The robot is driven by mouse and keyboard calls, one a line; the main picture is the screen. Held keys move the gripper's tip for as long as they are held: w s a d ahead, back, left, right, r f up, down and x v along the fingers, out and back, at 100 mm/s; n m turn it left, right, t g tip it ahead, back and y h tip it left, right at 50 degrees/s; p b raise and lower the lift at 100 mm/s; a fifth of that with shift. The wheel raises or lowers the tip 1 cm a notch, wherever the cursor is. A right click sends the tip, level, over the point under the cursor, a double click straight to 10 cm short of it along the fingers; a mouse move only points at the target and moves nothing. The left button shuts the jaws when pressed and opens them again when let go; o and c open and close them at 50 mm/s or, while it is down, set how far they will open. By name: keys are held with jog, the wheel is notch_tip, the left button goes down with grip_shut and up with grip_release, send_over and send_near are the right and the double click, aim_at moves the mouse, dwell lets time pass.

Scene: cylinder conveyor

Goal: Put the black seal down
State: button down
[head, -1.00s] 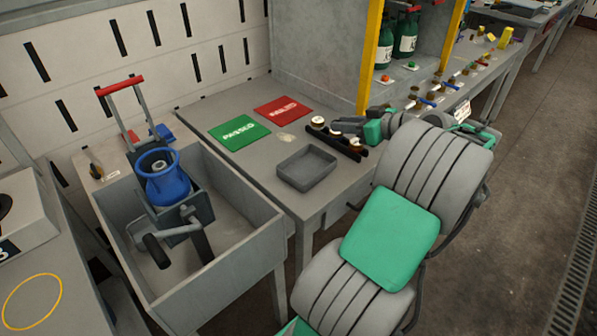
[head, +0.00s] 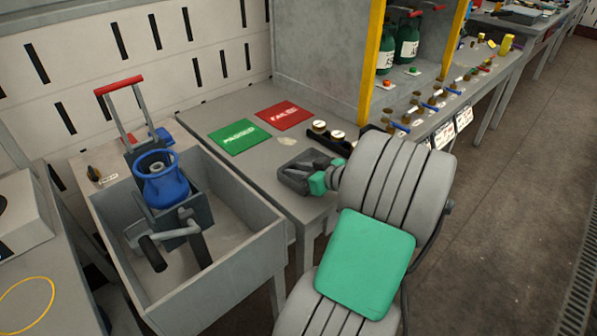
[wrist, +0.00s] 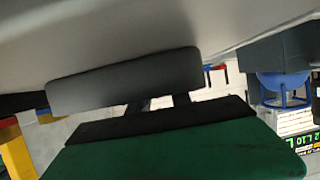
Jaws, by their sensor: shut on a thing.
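In the head view my gripper (head: 293,179) is low over the small grey tray (head: 312,153) on the bench and covers much of it. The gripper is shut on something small. I take it to be the black seal, but the seal itself cannot be made out in the head view. In the wrist view my gripper's dark fingers (wrist: 158,103) show beyond the green housing, and no seal can be told apart there. I cannot tell whether the fingers touch the tray.
A green PASSED mat (head: 240,137) and a red FAILED mat (head: 284,115) lie behind the tray. A black rack (head: 320,139) with brass-topped parts is beside it. A grey trough (head: 245,262) with a blue cylinder (head: 161,181) stands at left.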

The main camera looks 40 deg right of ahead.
jog(key=shift+f, duration=0.2)
jog(key=c, duration=1.5)
grip_release()
jog(key=shift+o, duration=0.2)
jog(key=shift+r, duration=0.35)
jog(key=p+v, duration=0.1)
jog(key=v, duration=1.1)
jog(key=shift+f, duration=0.15)
